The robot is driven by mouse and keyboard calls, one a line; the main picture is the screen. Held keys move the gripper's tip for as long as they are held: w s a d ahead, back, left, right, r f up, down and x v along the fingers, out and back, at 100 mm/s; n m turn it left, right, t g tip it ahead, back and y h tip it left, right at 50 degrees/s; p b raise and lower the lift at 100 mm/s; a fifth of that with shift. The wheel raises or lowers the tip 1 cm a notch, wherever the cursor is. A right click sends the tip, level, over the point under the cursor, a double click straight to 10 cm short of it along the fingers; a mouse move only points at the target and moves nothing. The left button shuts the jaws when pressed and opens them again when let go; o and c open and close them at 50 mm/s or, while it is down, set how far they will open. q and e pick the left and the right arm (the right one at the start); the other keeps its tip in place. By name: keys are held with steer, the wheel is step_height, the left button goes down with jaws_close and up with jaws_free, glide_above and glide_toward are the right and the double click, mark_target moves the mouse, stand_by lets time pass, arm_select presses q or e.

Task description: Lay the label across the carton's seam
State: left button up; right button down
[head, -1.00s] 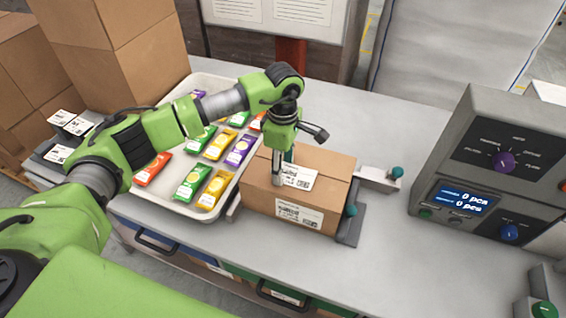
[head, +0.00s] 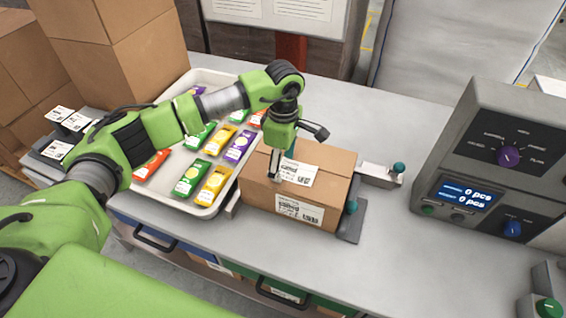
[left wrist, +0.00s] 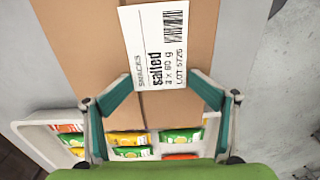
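The carton (head: 330,190) is closed and sits on the table in the middle of the head view. A white printed label (head: 302,175) lies on its top, reading "salted" in the left wrist view (left wrist: 160,45). The seam (left wrist: 141,106) shows below the label, near its left edge; how far the label reaches across it is hard to tell. My left gripper (head: 275,178) is over the carton top at the label's near-left end. In the left wrist view its fingertips (left wrist: 160,75) are spread on either side of the label's end. My right gripper is not in view.
A white tray (head: 208,209) of colourful packets is left of the carton. A grey stop (head: 376,174) with a teal knob borders the carton's right. A control box (head: 490,165) stands at right. More labels (head: 60,150) lie on a stand at far left. Table behind the carton is clear.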

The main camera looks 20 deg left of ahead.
mark_target(283, 168)
arm_select(q)
steer(key=shift+s, duration=0.15)
steer(key=shift+r+p, duration=0.35)
steer(key=shift+p, duration=0.05)
steer(key=shift+r+p, duration=0.35)
steer(key=shift+p, duration=0.1)
step_height(283, 168, up, 12)
steer(key=b, duration=0.5)
steer(key=shift+w, duration=0.2)
